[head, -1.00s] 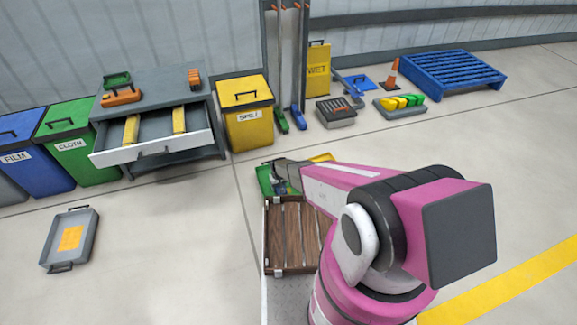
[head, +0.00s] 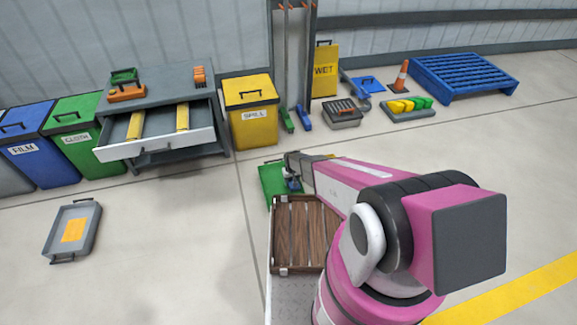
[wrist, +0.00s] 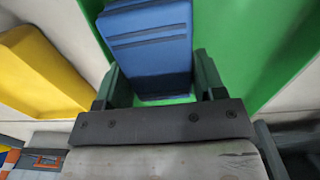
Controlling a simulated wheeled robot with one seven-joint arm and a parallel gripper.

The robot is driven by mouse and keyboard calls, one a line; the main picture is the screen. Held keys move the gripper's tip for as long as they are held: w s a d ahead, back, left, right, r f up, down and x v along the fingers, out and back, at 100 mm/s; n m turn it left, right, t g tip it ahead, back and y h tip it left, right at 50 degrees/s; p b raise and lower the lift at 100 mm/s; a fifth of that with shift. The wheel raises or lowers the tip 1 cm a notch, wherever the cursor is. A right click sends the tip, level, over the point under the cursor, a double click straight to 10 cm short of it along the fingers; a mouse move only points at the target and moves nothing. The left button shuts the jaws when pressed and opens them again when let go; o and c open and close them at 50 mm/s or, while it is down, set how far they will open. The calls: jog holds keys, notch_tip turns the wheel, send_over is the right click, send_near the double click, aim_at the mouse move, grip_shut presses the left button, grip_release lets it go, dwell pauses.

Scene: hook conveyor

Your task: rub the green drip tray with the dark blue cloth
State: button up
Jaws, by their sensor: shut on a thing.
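The green drip tray (head: 268,182) lies on the floor just beyond the wooden crate in the head view, partly covered by my arm. It fills much of the wrist view as a green surface (wrist: 235,30). My gripper (head: 291,180) is over the tray's right part. In the wrist view its two fingers (wrist: 160,78) are shut on the dark blue cloth (wrist: 150,45), a folded block reaching out beyond the fingertips. The cloth is over the green surface; whether it presses on it I cannot tell.
A wooden-slatted crate (head: 305,262) stands in front of the tray. A yellow thing (wrist: 45,70) lies beside the tray in the wrist view. A yellow spill bin (head: 252,124) and an open-drawer bench (head: 150,153) stand behind. The floor to the left is clear around a grey tray (head: 88,246).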

jog(key=shift+r, duration=2.4)
jog(key=shift+r, duration=0.1)
